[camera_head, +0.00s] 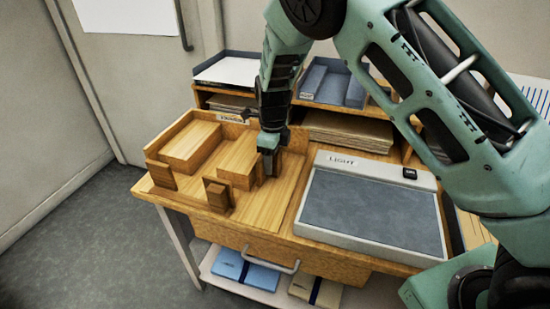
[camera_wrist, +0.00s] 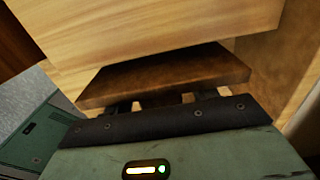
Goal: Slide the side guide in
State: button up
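A wooden tray (camera_head: 262,215) with a raised back wall and a label stands at the left of the table. In it are a large wooden block (camera_head: 190,146), a second block (camera_head: 238,158) to its right, and small upright pieces (camera_head: 217,195) at the front. I cannot tell for certain which piece is the side guide. My gripper (camera_head: 268,166) points down at the right side of the second block. In the wrist view, a dark brown wooden piece (camera_wrist: 165,75) lies right before my gripper and hides its fingertips, with pale wood (camera_wrist: 150,30) beyond. Whether the fingers grip it is hidden.
A light box (camera_head: 375,208) with a grey panel stands right of the tray. Shelves behind hold a paper tray (camera_head: 228,71), a blue-grey tray (camera_head: 332,83) and stacked sheets (camera_head: 350,130). A drawer handle (camera_head: 270,262) sticks out below. Bare tray floor lies right of my gripper.

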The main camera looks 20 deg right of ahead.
jog(key=shift+r, duration=0.1)
notch_tip(320, 180, up, 17)
jog(key=shift+r, duration=0.15)
dwell(0.4)
jog(key=s+a+r+n+y+p, duration=0.1)
jog(key=s+a+n, duration=0.2)
jog(key=s+n, duration=0.55)
jog(key=s+a+r+n+y+p, duration=0.1)
jog(key=s+a+r+n, duration=0.15)
jog(key=s+n, duration=0.65)
jog(key=s+d+f+n+h+p, duration=0.1)
jog(key=s+n, duration=1.4)
jog(key=s, duration=0.3)
jog(key=shift+d+f, duration=0.2)
jog(key=shift+d, duration=0.2)
